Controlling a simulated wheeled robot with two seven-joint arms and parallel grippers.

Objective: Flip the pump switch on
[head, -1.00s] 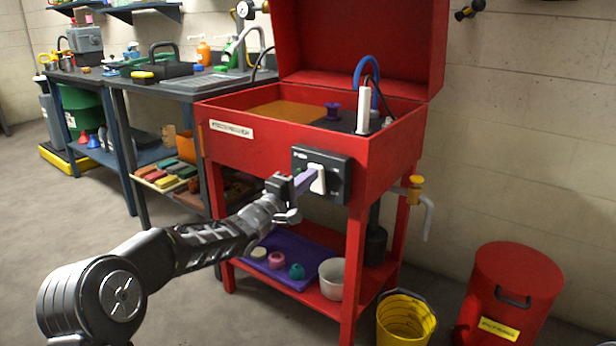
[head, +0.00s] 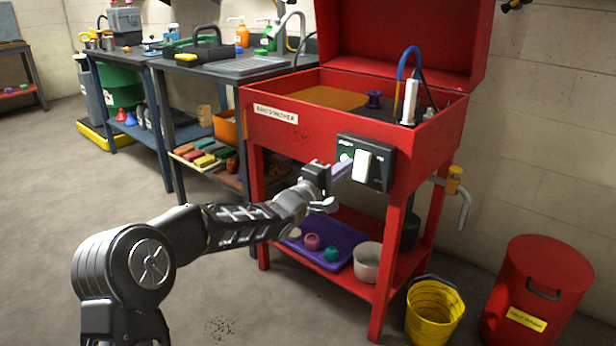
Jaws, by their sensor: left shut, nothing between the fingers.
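The pump switch is a white rocker (head: 361,166) on a black box (head: 381,175), fixed to the front of the red parts washer near its right corner. A green patch (head: 345,156) shows on the box just left of the rocker. My left gripper (head: 343,171) is shut and empty, with its purple-grey fingertips at the left edge of the rocker. I cannot tell whether they touch it. The fingertips hide part of the box's left side. My right gripper is out of view.
The red washer (head: 272,138) has its lid raised. Its lower shelf holds a purple tray (head: 340,240) and a pale pot (head: 367,262). A yellow bucket (head: 433,315) and a red bin (head: 537,290) stand at right. The floor at left is clear.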

